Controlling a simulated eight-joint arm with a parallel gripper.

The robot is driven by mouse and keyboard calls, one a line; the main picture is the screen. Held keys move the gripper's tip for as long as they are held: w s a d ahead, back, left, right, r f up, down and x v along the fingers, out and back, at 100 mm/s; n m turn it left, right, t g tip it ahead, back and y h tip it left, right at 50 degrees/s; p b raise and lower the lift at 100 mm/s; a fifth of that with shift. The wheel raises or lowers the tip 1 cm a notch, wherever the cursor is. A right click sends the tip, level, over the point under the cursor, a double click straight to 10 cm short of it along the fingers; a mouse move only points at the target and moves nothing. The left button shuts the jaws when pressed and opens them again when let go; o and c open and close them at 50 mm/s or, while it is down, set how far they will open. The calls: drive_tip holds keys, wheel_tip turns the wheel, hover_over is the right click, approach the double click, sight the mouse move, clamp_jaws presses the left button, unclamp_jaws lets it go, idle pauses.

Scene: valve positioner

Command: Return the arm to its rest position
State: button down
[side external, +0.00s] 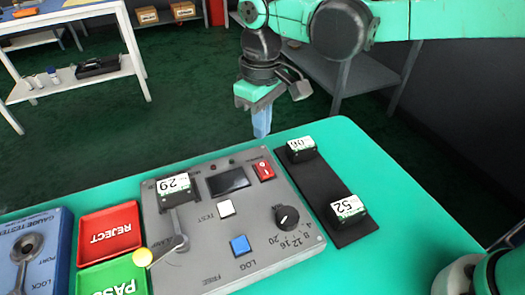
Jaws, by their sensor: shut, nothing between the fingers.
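My gripper (262,121) points down above the far edge of the green table (345,140), at the top centre of the side view. Its blue fingers are together and hold nothing. It is clear of the grey test panel (215,270) in front of it. My arm reaches in from the upper right. A dark block labelled 29 (174,187) sits at the panel's upper left, by the clamp lever (180,240) with its yellow knob (142,257).
Two labelled blocks, one (301,148) far and one marked 52 (347,209) near, sit on a black strip (322,187). The panel has a black dial (287,217). Red REJECT (109,233) and green PASS (112,278) trays and a blue gauge tester (35,250) stand left.

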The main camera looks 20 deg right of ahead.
drive_tip(key=s+d+r+m+t, duration=0.1)
drive_tip(key=s+d+m+t, duration=0.2)
drive_tip(key=d, duration=0.6)
drive_tip(key=s+d+m+t, duration=0.3)
drive_tip(key=s+d, duration=0.3)
drive_tip(key=d, duration=0.3)
drive_tip(key=shift+s+d+r+t, duration=0.15)
drive_tip(key=shift+d+r+t, duration=0.25)
drive_tip(key=shift+t, duration=0.2)
drive_tip(key=w+a+r+g, duration=0.2)
drive_tip(key=w+a+g, duration=0.1)
drive_tip(key=a, duration=0.6)
drive_tip(key=w+a+r+g, duration=0.3)
drive_tip(key=w+a+g, duration=0.1)
drive_tip(key=a, duration=0.5)
drive_tip(key=shift+a+r, duration=0.2)
drive_tip(key=shift+a, duration=0.2)
